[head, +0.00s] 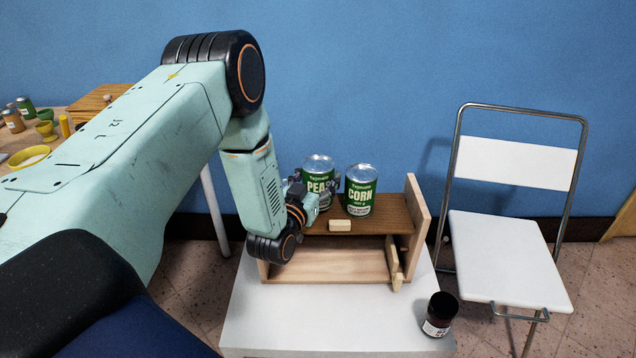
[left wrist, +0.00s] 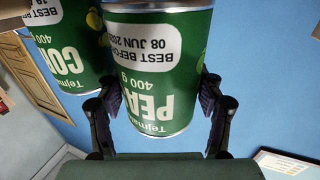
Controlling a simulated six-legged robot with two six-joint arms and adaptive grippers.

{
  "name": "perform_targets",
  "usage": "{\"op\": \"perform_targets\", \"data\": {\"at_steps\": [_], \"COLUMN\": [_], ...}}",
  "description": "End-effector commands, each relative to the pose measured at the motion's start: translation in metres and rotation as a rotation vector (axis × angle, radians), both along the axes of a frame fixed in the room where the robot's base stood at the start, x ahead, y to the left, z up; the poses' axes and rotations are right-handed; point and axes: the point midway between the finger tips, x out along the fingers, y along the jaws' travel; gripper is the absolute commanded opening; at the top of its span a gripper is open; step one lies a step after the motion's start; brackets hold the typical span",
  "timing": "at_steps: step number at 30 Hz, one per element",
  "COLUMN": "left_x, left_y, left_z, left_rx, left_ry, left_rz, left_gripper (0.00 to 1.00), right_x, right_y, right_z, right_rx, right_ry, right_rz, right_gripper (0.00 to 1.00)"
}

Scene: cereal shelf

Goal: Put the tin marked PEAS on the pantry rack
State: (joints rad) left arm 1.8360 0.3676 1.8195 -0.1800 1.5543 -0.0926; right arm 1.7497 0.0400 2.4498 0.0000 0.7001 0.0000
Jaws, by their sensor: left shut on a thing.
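The green PEAS tin (head: 318,165) is upright over the top board of the wooden rack (head: 377,228), left of the green CORN tin (head: 361,190). My left gripper (head: 316,186) is shut on the PEAS tin, one finger on each side. In the left wrist view the PEAS tin (left wrist: 150,65) appears upside down between the fingers (left wrist: 152,92), with the CORN tin (left wrist: 72,45) beside it. My gripper hides the PEAS tin's lower part in the head view, so I cannot tell whether its base touches the board. My right gripper is not in view.
A small cream block (head: 340,226) sits at the top board's front edge. A dark jar (head: 440,313) stands on the white table (head: 300,318) right of the rack. A white folding chair (head: 510,250) stands at the right. A table with small items (head: 28,155) is at far left.

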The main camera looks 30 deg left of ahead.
Motion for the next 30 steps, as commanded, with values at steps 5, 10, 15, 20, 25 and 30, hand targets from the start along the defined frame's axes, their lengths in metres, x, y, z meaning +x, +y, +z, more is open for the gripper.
{"op": "perform_targets", "data": {"at_steps": [5, 10, 15, 20, 25, 30], "left_x": [0.001, 0.001, 0.001, -0.002, -0.026, -0.075], "left_y": [0.001, 0.001, 0.001, -0.003, -0.035, -0.091], "left_z": [0.044, 0.067, 0.076, 0.075, 0.061, 0.051], "left_rx": [-0.001, 0.0, 0.001, 0.001, -0.002, -0.006], "left_ry": [-0.007, -0.006, -0.004, -0.002, 0.004, 0.003], "left_rz": [0.002, 0.002, 0.001, -0.012, -0.131, -0.34], "left_gripper": [0.15, 0.15, 0.15, 0.15, 0.15, 0.15], "right_x": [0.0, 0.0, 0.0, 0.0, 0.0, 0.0], "right_y": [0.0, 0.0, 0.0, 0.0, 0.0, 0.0], "right_z": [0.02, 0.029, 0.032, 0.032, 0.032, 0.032], "right_rx": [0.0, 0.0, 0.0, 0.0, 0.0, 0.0], "right_ry": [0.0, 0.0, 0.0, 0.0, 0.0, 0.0], "right_rz": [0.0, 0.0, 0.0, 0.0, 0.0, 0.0], "right_gripper": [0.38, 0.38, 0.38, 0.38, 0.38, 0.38]}}
